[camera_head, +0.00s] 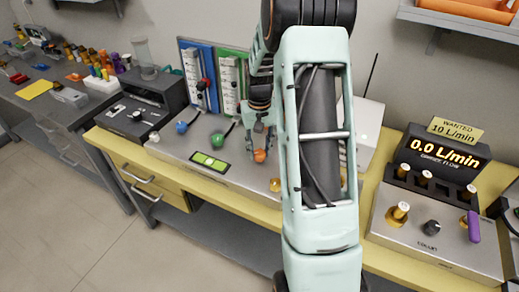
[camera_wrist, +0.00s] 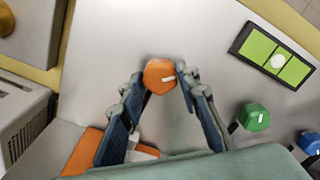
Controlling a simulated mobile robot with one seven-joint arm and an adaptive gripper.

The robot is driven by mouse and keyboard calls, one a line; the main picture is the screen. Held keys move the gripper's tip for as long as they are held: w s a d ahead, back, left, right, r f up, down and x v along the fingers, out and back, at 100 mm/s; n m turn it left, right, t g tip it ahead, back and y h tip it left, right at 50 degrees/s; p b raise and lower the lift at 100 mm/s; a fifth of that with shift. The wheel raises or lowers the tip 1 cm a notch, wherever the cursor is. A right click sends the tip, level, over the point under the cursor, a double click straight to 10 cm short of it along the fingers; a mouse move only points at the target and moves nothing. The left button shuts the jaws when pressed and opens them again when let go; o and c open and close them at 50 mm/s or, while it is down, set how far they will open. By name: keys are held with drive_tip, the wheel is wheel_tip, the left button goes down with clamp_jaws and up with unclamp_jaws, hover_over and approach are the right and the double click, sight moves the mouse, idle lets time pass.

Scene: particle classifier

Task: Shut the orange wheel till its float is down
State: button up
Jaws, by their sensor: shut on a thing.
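The orange flow tube panel (camera_wrist: 80,152) shows only as a corner at the lower left of the wrist view. Its float is hidden behind my arm in the head view.
A green wheel (camera_wrist: 254,117) and a blue wheel (camera_wrist: 310,142) stand to the right in the wrist view. A green bubble level (camera_head: 209,161) lies on the panel. A display (camera_head: 440,153) reads 0.0 L/min, under a sign (camera_head: 455,130) reading WANTED 10 L/min.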

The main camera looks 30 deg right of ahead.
drive_tip(key=shift+m, duration=0.4)
drive_tip(key=m, duration=0.5)
drive_tip(key=shift+m+b, duration=0.3)
drive_tip(key=shift+b, duration=0.1)
drive_tip(key=m+p, duration=0.1)
drive_tip(key=m, duration=0.5)
drive_tip(key=shift+r, duration=0.1)
drive_tip(key=m+p, duration=0.2)
drive_tip(key=m, duration=0.4)
drive_tip(key=shift+m, duration=0.4)
drive_tip(key=m+p, duration=0.1)
drive_tip(key=m, duration=0.2)
drive_tip(key=shift+r+p, duration=0.1)
drive_tip(key=shift+p, duration=0.3)
drive_tip(key=shift+m+p, duration=0.65)
drive_tip(key=shift+m, duration=0.95)
drive_tip(key=o, duration=1.1)
